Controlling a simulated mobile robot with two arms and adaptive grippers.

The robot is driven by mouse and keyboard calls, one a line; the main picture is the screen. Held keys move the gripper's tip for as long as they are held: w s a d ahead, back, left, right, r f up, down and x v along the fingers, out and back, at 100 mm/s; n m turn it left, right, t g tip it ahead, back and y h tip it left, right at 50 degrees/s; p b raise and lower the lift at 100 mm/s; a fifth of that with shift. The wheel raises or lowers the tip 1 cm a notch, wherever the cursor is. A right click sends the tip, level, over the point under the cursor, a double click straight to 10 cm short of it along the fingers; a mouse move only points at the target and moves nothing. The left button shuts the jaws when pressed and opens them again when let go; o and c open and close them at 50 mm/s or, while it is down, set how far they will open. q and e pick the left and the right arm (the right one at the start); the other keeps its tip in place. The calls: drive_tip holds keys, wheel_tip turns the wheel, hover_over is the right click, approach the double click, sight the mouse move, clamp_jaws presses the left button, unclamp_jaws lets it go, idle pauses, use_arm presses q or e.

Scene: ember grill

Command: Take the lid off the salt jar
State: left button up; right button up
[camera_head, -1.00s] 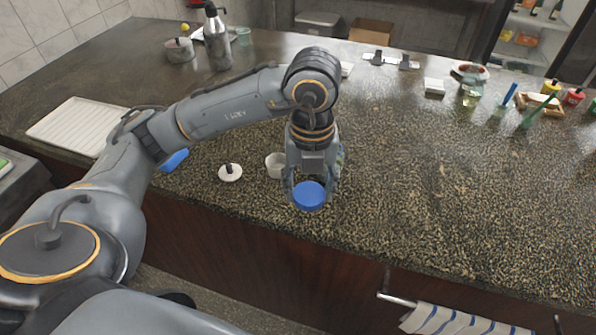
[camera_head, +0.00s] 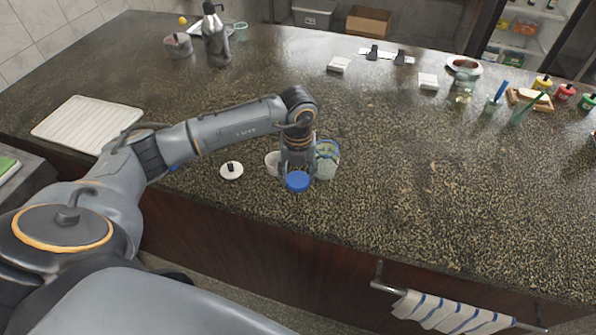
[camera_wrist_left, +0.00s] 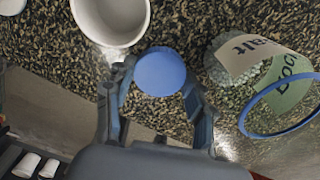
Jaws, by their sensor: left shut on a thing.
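The blue lid (camera_head: 298,181) is between the fingers of my left gripper (camera_head: 297,174), which is shut on it. In the left wrist view the lid (camera_wrist_left: 160,72) shows as a blue disc between the fingertips, apart from the jar. The salt jar (camera_head: 328,161) stands on the counter just right of my left gripper. In the left wrist view the jar (camera_wrist_left: 232,70) shows a cream label, a green label and a blue ring at its open top. My right gripper is not in view.
A white cup (camera_head: 271,161) stands close on the left of my left gripper. A white lid with a black knob (camera_head: 231,171) lies farther left. A ribbed white tray (camera_head: 85,124) is at the far left. The counter (camera_head: 430,160) right of the jar is clear.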

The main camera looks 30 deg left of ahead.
use_arm(q)
drive_tip(key=shift+f, duration=0.15)
drive_tip(key=shift+f, duration=0.15)
drive_tip(key=shift+f+b, duration=0.15)
drive_tip(key=shift+b, duration=0.15)
drive_tip(key=o, duration=1.3)
